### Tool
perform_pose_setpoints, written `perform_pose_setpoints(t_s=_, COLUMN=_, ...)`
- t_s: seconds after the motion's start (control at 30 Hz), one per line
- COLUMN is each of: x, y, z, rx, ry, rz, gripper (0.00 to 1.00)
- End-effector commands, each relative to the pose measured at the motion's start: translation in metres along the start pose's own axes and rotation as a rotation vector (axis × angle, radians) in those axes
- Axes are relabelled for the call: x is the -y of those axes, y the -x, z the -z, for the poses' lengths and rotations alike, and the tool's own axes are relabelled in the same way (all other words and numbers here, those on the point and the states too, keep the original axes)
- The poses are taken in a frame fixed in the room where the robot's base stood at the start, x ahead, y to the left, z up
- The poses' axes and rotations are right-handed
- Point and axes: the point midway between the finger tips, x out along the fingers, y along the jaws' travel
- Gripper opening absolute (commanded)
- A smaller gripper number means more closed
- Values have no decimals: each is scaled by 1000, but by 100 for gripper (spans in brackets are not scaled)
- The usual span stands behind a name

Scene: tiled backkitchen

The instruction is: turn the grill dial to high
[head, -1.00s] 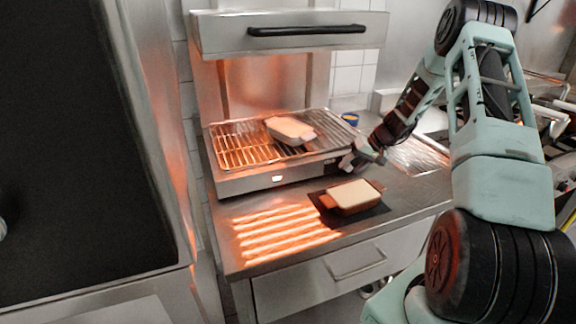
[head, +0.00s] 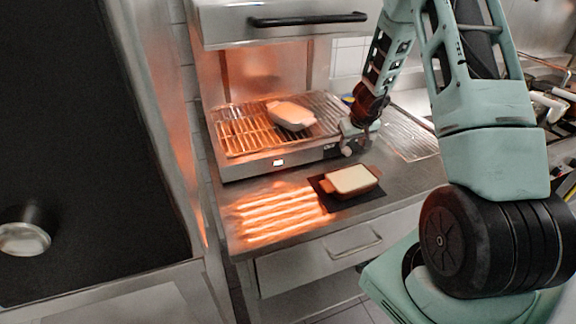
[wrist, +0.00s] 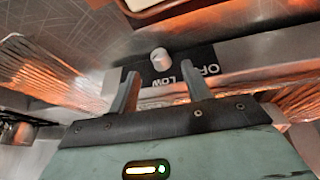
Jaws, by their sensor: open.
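The grill (head: 270,158) is a steel salamander with a lit, orange-glowing rack. Its dial (wrist: 160,60) is a small pale round knob on a black panel (wrist: 172,74) in the wrist view. No contact is clear. In the head view my gripper (head: 350,140) is at the right end of the grill's front and hides most of the dial.
Another orange dish (head: 350,181) stands on a dark mat (head: 372,199) on the steel counter (head: 225,217), close in front of the gripper. The grill's upper hood with its black handle (head: 308,19) overhangs the rack.

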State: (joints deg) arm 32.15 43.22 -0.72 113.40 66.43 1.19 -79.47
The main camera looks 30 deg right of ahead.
Motion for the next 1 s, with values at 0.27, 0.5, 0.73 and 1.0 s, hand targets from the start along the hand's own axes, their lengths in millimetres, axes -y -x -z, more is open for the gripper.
perform_pose_setpoints(t_s=0.27, x=1, y=57, z=2, rx=-4, ry=4, rz=0, gripper=49)
perform_pose_setpoints(t_s=0.5, x=1, y=102, z=2, rx=-4, ry=2, rz=1, gripper=49)
perform_pose_setpoints(t_s=0.73, x=28, y=111, z=-4, rx=2, ry=24, rz=43, gripper=49)
perform_pose_setpoints(t_s=1.0, x=79, y=108, z=-14, rx=12, ry=71, rz=120, gripper=49)
